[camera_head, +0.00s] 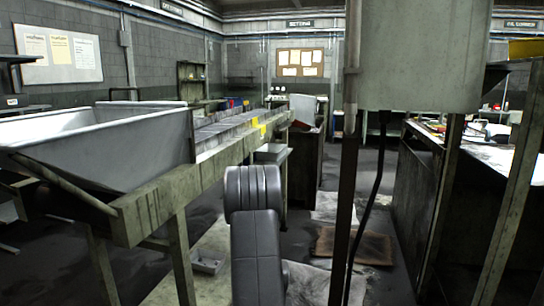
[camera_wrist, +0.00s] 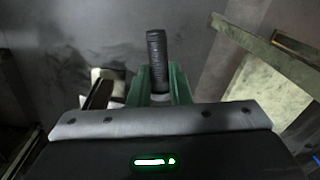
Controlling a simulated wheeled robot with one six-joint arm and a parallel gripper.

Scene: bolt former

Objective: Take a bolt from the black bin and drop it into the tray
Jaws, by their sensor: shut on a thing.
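In the wrist view my gripper (camera_wrist: 158,88) has its green fingers shut on a dark threaded bolt (camera_wrist: 157,48). The bolt's shank points up in the picture, and its lower end is between the fingers. In the head view my grey arm hides the gripper and the bolt. A large pale metal trough (camera_head: 95,150) stands at the left on a worn frame; I cannot tell whether it is the task's tray. A small grey open tray (camera_head: 207,261) lies low behind the frame's legs. I cannot make out the black bin for sure.
A long worn rail (camera_head: 200,175) runs back from the trough, left of my arm. A post (camera_head: 345,200) and a hanging grey box (camera_head: 420,55) stand close on the right. A dark bench (camera_head: 425,200) is beyond them. A brown mat (camera_head: 355,246) lies on the floor.

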